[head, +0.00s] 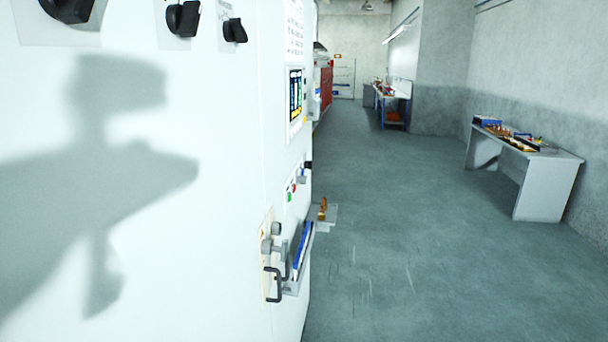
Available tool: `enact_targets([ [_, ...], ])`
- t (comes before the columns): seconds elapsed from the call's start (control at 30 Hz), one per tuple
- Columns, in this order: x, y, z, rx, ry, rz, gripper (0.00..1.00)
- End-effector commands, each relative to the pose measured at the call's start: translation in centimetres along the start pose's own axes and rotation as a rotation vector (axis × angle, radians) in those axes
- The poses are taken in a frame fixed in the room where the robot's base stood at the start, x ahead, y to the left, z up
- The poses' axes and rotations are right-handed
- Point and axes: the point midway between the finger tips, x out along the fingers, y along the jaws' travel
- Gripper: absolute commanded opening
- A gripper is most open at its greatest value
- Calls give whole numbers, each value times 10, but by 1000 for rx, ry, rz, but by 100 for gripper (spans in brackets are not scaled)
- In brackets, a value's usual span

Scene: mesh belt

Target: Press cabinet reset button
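A white cabinet (140,250) fills the left half of the view, seen at a steep angle. Farther along its face, a small panel carries small red and green buttons (292,191); a dark knob (308,165) sits just above. I cannot tell which of these is the reset button, as labels are too small to read. Above them is a lit screen (295,95). Several black rotary knobs, one of them the near knob (183,18), line the top left. My gripper is not in view; a large arm-like shadow falls on the cabinet face.
A bracket with a dark handle (273,284) and a small shelf (326,215) stick out from the cabinet. Grey floor (400,230) lies open to the right. A grey table (545,180) with items stands at the right wall; a workbench (392,105) is farther back.

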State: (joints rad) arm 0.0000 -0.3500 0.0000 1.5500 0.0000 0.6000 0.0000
Motion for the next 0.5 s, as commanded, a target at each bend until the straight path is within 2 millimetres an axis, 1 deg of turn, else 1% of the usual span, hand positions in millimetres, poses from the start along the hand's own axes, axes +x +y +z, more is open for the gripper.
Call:
enact_targets([
  [0.03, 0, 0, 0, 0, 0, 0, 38],
  [0.2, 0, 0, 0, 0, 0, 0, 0],
  [0.5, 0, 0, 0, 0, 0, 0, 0],
])
